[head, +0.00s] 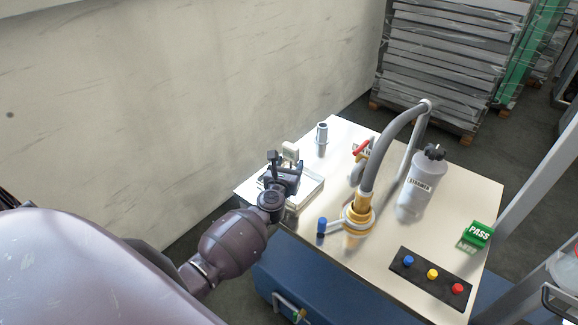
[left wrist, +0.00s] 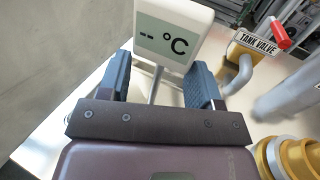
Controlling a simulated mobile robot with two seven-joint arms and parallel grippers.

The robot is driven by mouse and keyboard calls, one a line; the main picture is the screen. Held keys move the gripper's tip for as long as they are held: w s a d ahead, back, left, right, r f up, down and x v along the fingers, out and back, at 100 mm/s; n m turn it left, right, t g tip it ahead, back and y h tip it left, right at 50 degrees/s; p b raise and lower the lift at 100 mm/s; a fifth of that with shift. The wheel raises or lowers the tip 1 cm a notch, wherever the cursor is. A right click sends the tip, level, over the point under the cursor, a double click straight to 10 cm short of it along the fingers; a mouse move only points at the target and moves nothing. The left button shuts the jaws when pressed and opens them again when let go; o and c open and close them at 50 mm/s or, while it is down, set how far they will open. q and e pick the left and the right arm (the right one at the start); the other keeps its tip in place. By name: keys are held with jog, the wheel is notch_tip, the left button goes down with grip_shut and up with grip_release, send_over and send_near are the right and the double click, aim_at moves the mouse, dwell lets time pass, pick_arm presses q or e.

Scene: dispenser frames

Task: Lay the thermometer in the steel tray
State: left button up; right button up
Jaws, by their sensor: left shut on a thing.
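The thermometer (head: 290,151) has a white head with a grey display; in the left wrist view its display (left wrist: 163,40) reads "-- °C" and a thin stem runs down from it between the fingers. My left gripper (head: 283,170) is shut on the thermometer; it also shows in the left wrist view (left wrist: 158,88). The steel tray (head: 312,192) is on the white table, below and partly hidden by my left gripper. Whether the thermometer touches the tray cannot be told. My right gripper is in neither view.
A small metal cylinder (head: 322,135) stands behind the tray. A brass fitting with a grey hose (head: 360,205), a red-handled tank valve (head: 361,149) and a grey bottle (head: 417,185) stand to the right. A button panel (head: 433,276) and green PASS block (head: 478,234) are farther right.

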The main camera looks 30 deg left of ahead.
pick_arm(q)
jog(key=shift+f, duration=0.3)
jog(key=o, duration=0.9)
jog(key=shift+r, duration=0.1)
jog(key=shift+r, duration=0.1)
